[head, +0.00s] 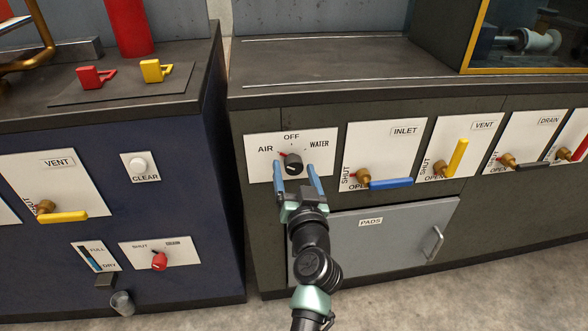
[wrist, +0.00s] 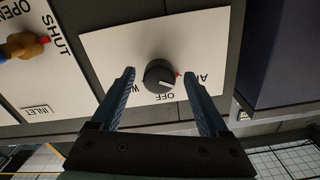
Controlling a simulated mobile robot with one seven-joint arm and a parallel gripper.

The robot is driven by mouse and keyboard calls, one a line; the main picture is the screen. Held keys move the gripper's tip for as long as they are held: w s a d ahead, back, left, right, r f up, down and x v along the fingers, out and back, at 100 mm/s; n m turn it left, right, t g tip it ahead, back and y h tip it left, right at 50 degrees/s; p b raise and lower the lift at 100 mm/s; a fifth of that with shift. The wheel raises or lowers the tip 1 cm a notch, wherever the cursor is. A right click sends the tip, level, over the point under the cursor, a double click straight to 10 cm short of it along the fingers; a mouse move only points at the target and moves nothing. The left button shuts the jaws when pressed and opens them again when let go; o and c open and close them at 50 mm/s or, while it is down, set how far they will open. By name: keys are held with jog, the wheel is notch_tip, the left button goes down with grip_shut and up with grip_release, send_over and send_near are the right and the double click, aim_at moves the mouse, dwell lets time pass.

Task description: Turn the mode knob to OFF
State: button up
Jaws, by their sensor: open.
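The mode knob (head: 293,164) is a round black knob on a white plate (head: 262,143) marked AIR, OFF and WATER. A red pointer mark at its edge faces AIR, left of OFF, in the head view. In the wrist view the plate appears upside down, with the knob (wrist: 160,76) in the middle and its red mark toward AIR. My gripper (head: 295,166) is open in front of the plate. In the wrist view its two blue fingers (wrist: 159,74) stand on either side of the knob, with a gap on each side. Whether the tips reach the knob's depth is unclear.
The INLET plate (head: 404,139) with a blue-handled valve is close on the right, then the VENT valve (head: 457,158). Below is the grey PADS door (head: 390,240) with a handle. A dark blue cabinet (head: 200,190) stands left, across a narrow gap.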

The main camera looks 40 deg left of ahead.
jog(key=shift+x, duration=0.85)
grip_shut()
jog(key=shift+m, duration=0.4)
jog(key=m, duration=0.5)
jog(key=m+p, duration=0.1)
jog(key=m, duration=0.5)
jog(key=shift+p, duration=0.3)
